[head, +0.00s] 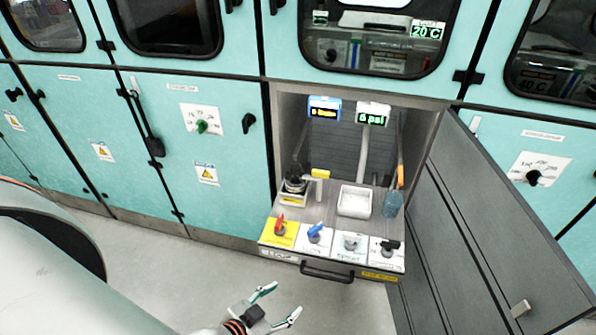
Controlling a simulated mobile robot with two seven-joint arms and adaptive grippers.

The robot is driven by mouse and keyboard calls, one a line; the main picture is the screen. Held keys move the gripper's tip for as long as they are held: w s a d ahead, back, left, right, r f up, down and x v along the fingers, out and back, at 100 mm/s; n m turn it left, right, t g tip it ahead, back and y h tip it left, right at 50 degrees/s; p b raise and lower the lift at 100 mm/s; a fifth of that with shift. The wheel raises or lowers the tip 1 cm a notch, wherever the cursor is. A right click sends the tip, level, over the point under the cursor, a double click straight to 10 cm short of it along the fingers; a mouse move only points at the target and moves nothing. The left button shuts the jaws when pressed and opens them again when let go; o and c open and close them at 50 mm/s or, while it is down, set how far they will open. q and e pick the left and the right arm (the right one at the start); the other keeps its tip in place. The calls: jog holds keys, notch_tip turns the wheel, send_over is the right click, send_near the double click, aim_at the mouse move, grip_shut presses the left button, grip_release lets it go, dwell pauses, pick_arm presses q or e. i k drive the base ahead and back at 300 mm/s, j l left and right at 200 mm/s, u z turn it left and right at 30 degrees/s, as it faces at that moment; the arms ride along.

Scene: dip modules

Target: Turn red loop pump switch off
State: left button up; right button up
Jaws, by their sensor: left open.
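The red switch (280,225) sits on a yellow plate at the left end of the row on the front of a pulled-out drawer (331,273). Its small handle stands up from the plate; its exact setting is too small to read. My left gripper (279,303) is open and empty, below and in front of the drawer's left part, apart from the switch. My right gripper is not in view.
A blue switch (315,233), a grey one (351,242) and a black one (388,247) share the row. Behind them are a white tray (355,201) and a blue bottle (392,204). An open grey door (470,230) stands at the right.

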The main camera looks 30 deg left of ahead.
aim_at(278, 226)
jog(key=u, duration=0.95)
jog(key=i+j+z, duration=0.2)
jog(key=j+z, duration=0.15)
jog(key=j, duration=0.2)
jog(key=i+j+z, duration=0.2)
jog(key=k+j, duration=0.05)
jog(key=j, duration=0.05)
